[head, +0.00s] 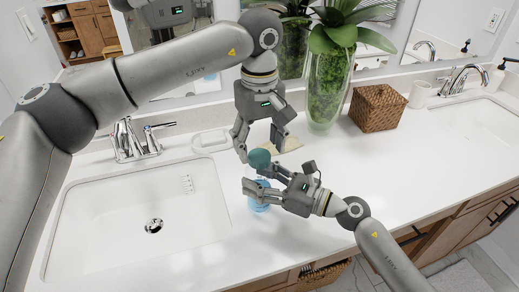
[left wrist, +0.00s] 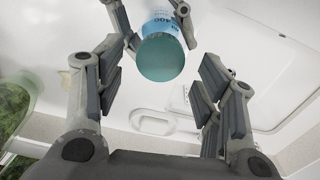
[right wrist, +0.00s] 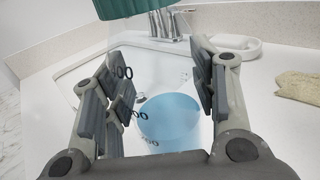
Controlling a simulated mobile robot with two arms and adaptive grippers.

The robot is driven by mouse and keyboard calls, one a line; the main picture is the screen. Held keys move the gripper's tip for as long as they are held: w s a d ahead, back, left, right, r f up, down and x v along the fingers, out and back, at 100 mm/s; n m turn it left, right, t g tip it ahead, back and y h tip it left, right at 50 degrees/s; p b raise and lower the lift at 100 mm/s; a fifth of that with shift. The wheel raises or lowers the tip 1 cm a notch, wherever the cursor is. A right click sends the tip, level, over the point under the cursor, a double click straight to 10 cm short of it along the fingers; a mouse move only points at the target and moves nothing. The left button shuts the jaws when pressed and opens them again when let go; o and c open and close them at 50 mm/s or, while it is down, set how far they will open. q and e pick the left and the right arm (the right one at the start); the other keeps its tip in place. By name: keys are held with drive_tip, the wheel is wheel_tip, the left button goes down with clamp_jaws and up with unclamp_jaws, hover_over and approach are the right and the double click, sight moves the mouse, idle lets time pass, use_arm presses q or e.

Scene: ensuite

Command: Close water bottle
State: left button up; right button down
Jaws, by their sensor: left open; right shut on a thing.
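The clear water bottle (head: 259,198) with blue liquid stands upright on the counter right of the left sink. Its teal cap (head: 260,159) is on top; I cannot tell how tightly it sits. My right gripper (head: 257,188) is shut on the bottle's body. In the right wrist view its fingers flank the clear wall, with blue liquid (right wrist: 170,120) below and the cap (right wrist: 132,8) at the top edge. My left gripper (head: 261,149) points down, open, just above the cap. In the left wrist view the cap (left wrist: 160,58) lies between and beyond its fingers.
The left sink (head: 150,215) and its faucet (head: 133,140) are to the left. A glass vase with plants (head: 328,88) and a wicker box (head: 378,108) stand behind to the right. A beige cloth (head: 289,145) and a white dish (head: 209,139) lie nearby.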

use_arm(q)
drive_tip(key=shift+r, duration=0.95)
drive_tip(key=n, duration=0.5)
drive_tip(key=shift+r, duration=0.4)
drive_tip(key=n, duration=0.2)
drive_tip(key=r+n, duration=0.1)
drive_tip(key=n, duration=0.7)
drive_tip(key=shift+r, duration=0.4)
drive_tip(key=n, duration=0.3)
drive_tip(key=r+n, duration=0.1)
drive_tip(key=n, duration=0.2)
drive_tip(key=shift+n, duration=0.3)
drive_tip(key=shift+f, duration=4.1)
